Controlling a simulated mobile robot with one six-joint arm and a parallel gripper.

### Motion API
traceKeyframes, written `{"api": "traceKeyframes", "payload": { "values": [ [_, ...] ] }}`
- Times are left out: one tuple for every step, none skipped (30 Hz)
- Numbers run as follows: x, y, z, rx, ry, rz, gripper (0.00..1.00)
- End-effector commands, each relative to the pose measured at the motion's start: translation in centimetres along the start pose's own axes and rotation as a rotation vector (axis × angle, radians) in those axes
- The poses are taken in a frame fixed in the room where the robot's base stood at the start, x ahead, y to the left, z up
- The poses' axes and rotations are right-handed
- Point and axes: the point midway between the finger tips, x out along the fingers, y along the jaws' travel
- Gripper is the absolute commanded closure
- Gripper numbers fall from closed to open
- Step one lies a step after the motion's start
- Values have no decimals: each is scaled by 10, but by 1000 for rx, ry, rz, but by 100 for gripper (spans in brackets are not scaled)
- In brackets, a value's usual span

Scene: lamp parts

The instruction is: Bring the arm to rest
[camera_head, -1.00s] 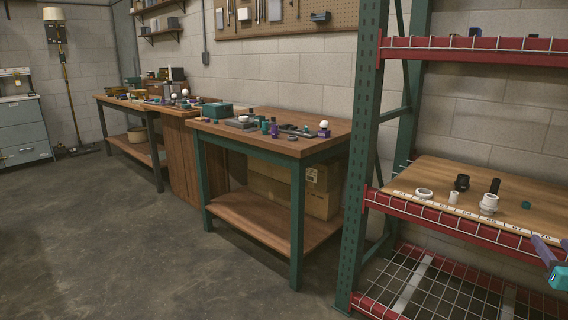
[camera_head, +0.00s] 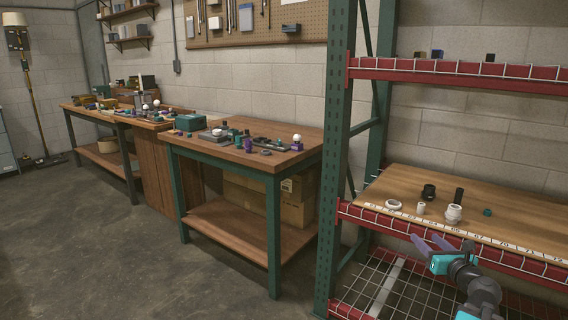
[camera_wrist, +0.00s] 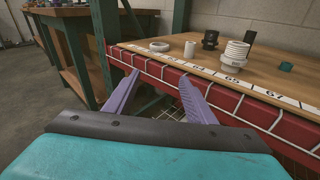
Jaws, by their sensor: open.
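My gripper (camera_head: 432,243) is at the lower right of the head view, just in front of the red edge of the shelf rack. Its two purple fingers are apart with nothing between them. In the wrist view my gripper (camera_wrist: 158,84) also shows open and empty, pointing at the red beam below the wooden shelf board (camera_wrist: 145,49). On that board stand a white ring (camera_head: 393,205), a small white cylinder (camera_head: 420,208), a black fitting (camera_head: 429,191), a white ribbed part (camera_head: 453,214) with a dark cylinder (camera_head: 459,195) behind it, and a small teal piece (camera_head: 487,212). My gripper touches none of them.
The green rack post (camera_head: 335,150) rises left of my gripper. The red beam (camera_head: 430,235) and wire mesh (camera_head: 395,290) lie close to it. A workbench (camera_head: 180,142) with several lamp parts stands left. The concrete floor (camera_head: 130,250) is clear.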

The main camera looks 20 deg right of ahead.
Motion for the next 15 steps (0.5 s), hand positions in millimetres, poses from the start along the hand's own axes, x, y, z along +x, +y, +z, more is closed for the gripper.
{"api": "traceKeyframes", "payload": {
  "values": [
    [10,19,-2,5,20,28,50],
    [15,28,-7,7,32,43,50],
    [22,41,-13,7,49,63,50],
    [26,52,-18,7,62,78,50],
    [31,61,-23,7,76,93,50],
    [36,75,-30,6,94,114,50],
    [40,85,-36,5,108,129,50],
    [44,96,-41,3,123,146,50],
    [48,110,-49,-1,143,166,50],
    [51,120,-55,-4,159,183,50],
    [53,131,-60,-8,174,199,50],
    [56,146,-69,-17,196,222,50],
    [58,157,-75,-23,211,239,50],
    [60,167,-81,-31,227,256,50],
    [61,182,-90,-44,249,280,50]
  ]
}}
